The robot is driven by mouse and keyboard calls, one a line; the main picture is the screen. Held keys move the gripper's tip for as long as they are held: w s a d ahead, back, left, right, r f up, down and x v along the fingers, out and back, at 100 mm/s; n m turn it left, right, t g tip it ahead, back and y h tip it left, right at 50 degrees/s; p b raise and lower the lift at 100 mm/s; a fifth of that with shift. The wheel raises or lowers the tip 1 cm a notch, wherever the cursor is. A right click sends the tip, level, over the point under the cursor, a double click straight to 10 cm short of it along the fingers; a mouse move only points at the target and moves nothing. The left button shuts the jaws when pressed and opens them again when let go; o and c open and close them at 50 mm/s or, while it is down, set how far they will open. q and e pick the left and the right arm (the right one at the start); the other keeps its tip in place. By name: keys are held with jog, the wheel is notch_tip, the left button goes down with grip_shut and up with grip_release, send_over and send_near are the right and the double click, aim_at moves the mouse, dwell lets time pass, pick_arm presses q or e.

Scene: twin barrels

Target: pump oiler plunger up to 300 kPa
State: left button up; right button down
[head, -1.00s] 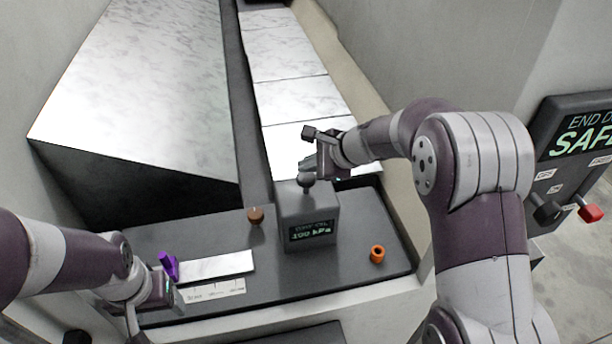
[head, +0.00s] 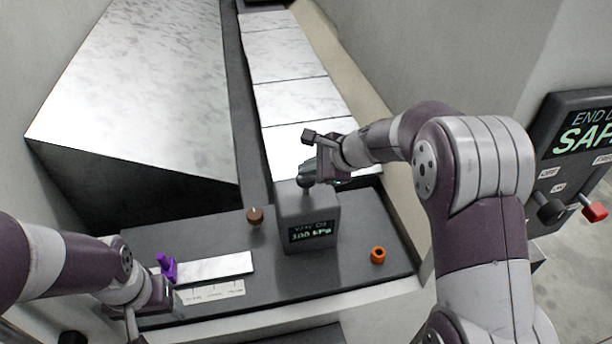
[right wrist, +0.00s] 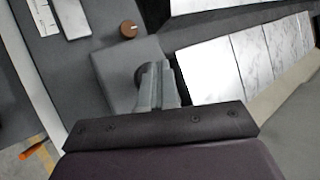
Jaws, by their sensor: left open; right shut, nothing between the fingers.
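The oiler (head: 308,215) is a grey box on the dark tray, with a dark round plunger knob (head: 305,181) on top. Its small screen (head: 311,231) seems to read 300 kPa, though the first digit is blurred. My right gripper (head: 308,167) is shut and empty, right at the knob. In the right wrist view its closed fingers (right wrist: 157,85) partly cover the knob (right wrist: 141,74); contact cannot be told. My left gripper (head: 172,290) is open at the tray's left end, by a purple piece (head: 166,267).
The dark tray (head: 350,270) also carries a brown knob (head: 255,215), an orange ring (head: 378,255) and a pale strip with a scale (head: 213,292). A panel with levers (head: 575,160) stands at the right. Marbled slabs (head: 290,95) run behind the oiler.

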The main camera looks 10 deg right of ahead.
aim_at(309, 179)
jog(key=shift+f+b, duration=0.8)
jog(key=shift+f, duration=0.15)
dwell(0.5)
jog(key=shift+r, duration=0.15)
jog(key=shift+r+p, duration=1.2)
jog(key=shift+r, duration=0.25)
notch_tip(309, 179, up, 5)
jog(key=p, duration=0.4)
jog(key=shift+r, duration=0.1)
dwell(1.9)
